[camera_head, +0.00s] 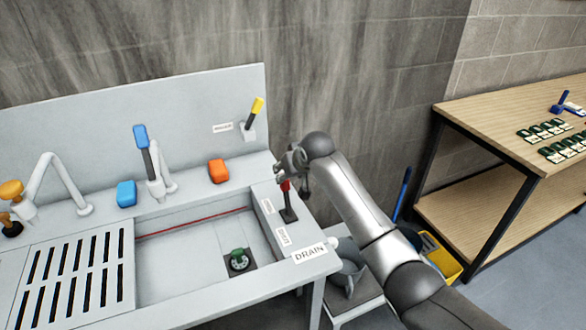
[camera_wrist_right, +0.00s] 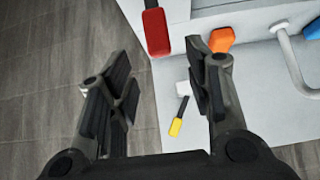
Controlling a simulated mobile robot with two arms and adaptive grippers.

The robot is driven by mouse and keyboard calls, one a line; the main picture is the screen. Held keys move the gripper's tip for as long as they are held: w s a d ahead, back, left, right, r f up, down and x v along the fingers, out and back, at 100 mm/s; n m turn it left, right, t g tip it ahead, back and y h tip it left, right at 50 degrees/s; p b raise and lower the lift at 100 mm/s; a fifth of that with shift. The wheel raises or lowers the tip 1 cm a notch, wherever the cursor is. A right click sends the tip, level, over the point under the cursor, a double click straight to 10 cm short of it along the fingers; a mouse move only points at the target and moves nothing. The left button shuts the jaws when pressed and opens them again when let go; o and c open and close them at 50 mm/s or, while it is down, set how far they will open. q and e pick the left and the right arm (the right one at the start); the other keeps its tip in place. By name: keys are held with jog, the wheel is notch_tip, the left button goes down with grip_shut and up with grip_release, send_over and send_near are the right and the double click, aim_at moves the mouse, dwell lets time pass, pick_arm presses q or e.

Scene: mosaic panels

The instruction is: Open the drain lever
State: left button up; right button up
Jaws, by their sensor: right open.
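The drain lever (camera_head: 286,187) has a red handle on a dark stem. It stands on the right ledge of the sink unit, behind the white DRAIN label (camera_head: 309,252). My right gripper (camera_head: 292,162) is at the top of the lever in the head view and hides part of the red handle. In the right wrist view the red handle (camera_wrist_right: 157,33) shows near the upper middle, beyond the gap between the open fingers (camera_wrist_right: 162,72). I cannot tell whether a finger touches it. My left gripper is not in view.
The sink basin (camera_head: 185,255) holds a green-topped drain piece (camera_head: 238,260). A yellow-handled lever (camera_head: 254,114), an orange block (camera_head: 218,171) and a blue block (camera_head: 126,193) are at the back. A wooden table (camera_head: 480,120) stands at right.

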jog(key=shift+v, duration=1.9)
